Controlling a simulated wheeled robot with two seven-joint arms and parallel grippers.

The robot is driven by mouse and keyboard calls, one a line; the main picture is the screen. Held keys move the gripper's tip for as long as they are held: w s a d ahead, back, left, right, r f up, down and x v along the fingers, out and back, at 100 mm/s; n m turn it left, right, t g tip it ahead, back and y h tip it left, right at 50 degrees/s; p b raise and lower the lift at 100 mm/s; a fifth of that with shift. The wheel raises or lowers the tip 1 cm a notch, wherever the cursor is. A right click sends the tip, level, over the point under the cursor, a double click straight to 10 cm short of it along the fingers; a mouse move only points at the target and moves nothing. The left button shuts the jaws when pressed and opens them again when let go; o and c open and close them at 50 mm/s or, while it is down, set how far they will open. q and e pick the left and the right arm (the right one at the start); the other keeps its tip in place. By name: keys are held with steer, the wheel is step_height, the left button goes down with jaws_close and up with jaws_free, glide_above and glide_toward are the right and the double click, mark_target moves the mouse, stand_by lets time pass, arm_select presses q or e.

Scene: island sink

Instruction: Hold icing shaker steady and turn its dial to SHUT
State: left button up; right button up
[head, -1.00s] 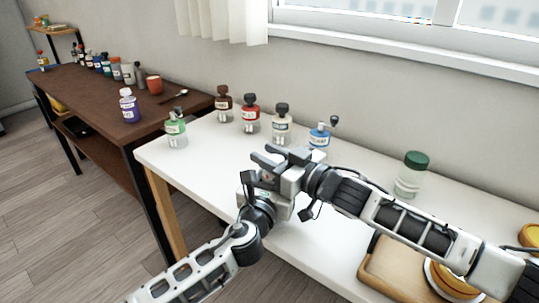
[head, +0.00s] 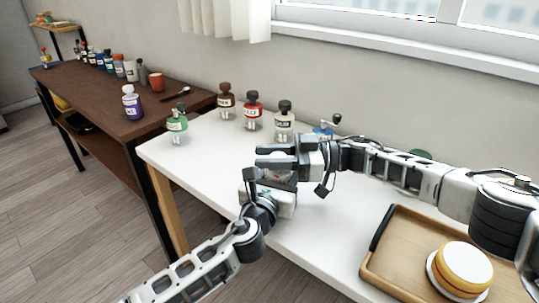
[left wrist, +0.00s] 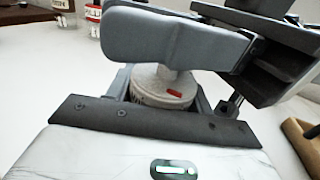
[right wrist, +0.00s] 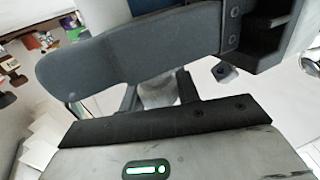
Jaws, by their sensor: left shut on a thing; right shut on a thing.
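The icing shaker shows in the left wrist view as a round, pale top (left wrist: 158,92) with a red mark on its rim. My left gripper (left wrist: 163,100) is shut around the shaker, a finger at each side. My right gripper (head: 262,156) lies across the top, fingers pointing left in the head view, shut on the shaker's dial. Its broad grey finger hides most of the dial and any lettering on it in the left wrist view. In the head view the two grippers hide nearly all of the shaker.
Bottles with brown (head: 226,98), red (head: 252,112) and dark (head: 284,122) tops stand behind on the white table (head: 205,165). A green bottle (head: 177,125) stands at its left end. A wooden tray (head: 385,262) with yellow-and-white round items (head: 462,268) is front right.

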steer(key=shift+n+g, duration=0.5)
steer(key=shift+g, duration=0.3)
steer(key=shift+s+n+g, duration=0.15)
steer(key=shift+n+g, duration=0.15)
steer(key=shift+g, duration=0.1)
steer(key=o, duration=1)
step_height(320, 180, up, 10)
steer(key=shift+r, duration=0.1)
steer(key=shift+c, duration=0.2)
